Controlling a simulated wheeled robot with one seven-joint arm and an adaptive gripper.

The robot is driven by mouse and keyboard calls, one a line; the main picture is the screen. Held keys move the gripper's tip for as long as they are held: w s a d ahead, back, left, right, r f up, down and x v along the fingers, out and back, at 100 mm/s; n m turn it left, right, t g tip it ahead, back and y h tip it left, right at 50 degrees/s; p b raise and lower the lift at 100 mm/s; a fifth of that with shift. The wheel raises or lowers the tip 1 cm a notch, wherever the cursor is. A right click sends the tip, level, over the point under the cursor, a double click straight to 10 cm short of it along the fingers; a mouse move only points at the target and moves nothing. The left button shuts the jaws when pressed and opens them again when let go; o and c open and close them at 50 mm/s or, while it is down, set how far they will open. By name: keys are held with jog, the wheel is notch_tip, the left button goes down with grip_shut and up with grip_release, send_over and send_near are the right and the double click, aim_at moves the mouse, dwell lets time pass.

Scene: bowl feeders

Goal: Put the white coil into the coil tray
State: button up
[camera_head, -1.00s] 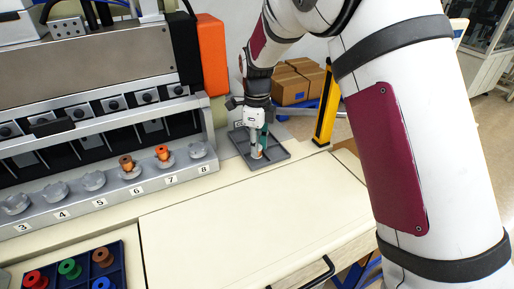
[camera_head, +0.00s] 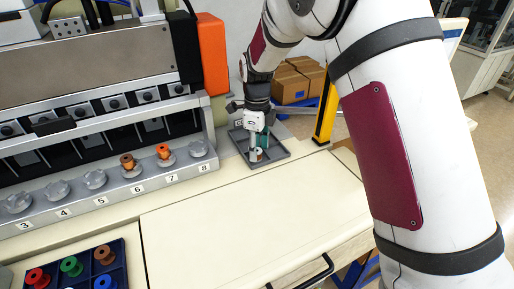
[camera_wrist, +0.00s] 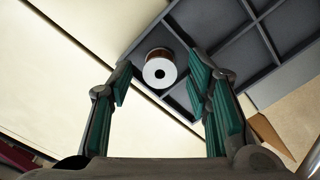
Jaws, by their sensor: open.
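The coil (camera_wrist: 160,72) has a white end with a dark hole and a brown winding. It stands in a corner compartment of the grey divided tray (camera_wrist: 245,60), and in the head view the coil (camera_head: 257,156) sits low in the tray (camera_head: 277,157). My gripper (camera_head: 258,146) is just above it. In the wrist view my gripper (camera_wrist: 158,85) is open, with its green-padded fingers on either side of the coil and a gap to each. The other compartments in view are empty.
A navy tray (camera_head: 86,262) at the lower left holds several coloured coils. The numbered feeder row (camera_head: 110,185) carries orange-brown coils at 6 and 7. An orange panel (camera_head: 210,55) and a yellow post (camera_head: 327,108) flank the grey tray. The front counter (camera_head: 250,215) is clear.

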notch_tip(320, 180, up, 11)
jog(key=b, duration=0.1)
jog(key=s+d+r+n, duration=0.4)
jog(key=s+d+r, duration=0.1)
jog(key=r, duration=0.2)
jog(key=s+d+n+t, duration=0.1)
jog(key=s+d+n, duration=0.2)
jog(key=s+n, duration=0.3)
jog(key=s+d+n+t, duration=0.2)
jog(key=s+d+n, duration=0.2)
jog(key=s, duration=0.7)
jog(key=s+d+r+n+t, duration=0.1)
jog(key=s+d+n+t, duration=0.1)
jog(key=s+n, duration=0.6)
jog(key=shift+s+d, duration=0.4)
jog(key=shift+d, duration=0.45)
jog(key=shift+r, duration=0.15)
jog(key=shift+c, duration=0.5)
